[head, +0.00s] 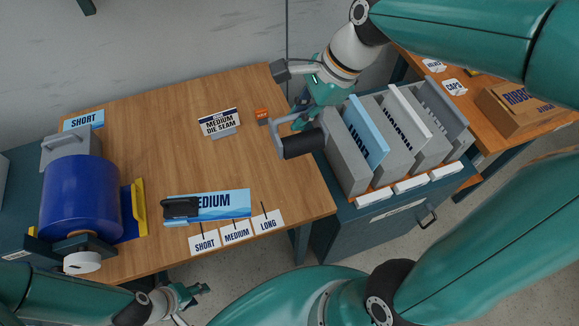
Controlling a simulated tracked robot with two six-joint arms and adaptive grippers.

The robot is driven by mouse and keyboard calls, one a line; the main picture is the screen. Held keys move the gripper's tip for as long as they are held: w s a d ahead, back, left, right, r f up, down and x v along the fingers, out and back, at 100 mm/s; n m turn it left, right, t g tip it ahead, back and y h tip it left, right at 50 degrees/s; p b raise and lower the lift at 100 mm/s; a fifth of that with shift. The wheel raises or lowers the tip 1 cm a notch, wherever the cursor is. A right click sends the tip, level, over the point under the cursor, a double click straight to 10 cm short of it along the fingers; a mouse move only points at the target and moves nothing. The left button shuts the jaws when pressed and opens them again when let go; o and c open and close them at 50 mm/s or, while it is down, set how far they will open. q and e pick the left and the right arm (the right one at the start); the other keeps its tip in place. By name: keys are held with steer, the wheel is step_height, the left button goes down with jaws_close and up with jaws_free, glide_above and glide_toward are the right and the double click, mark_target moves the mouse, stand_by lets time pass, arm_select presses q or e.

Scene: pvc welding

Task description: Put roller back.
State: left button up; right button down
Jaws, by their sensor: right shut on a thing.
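The roller (302,143) has a dark cylinder on a grey bent frame. It is in the head view above the right edge of the wooden table, beside the grey rack. My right gripper (300,114) reaches in from the upper right and is shut on the roller. Its fingers partly hide the roller's handle. My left gripper (190,296) is low in the picture, in front of the table's near edge, with nothing seen in it. Its fingers are too small to tell whether they are open or shut.
A blue roll (80,198) stands on the table's left side. A MEDIUM DIE SLAM sign (219,122) stands farther back. The grey rack (345,163) holds upright boards. The table's middle (165,150) is clear.

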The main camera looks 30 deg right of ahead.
steer(key=shift+d+f+b, duration=0.1)
steer(key=shift+f+b, duration=1)
steer(key=shift+f, duration=8.65)
steer(key=shift+s, duration=0.1)
steer(key=c, duration=1.2)
jaws_free()
steer(key=shift+c, duration=0.2)
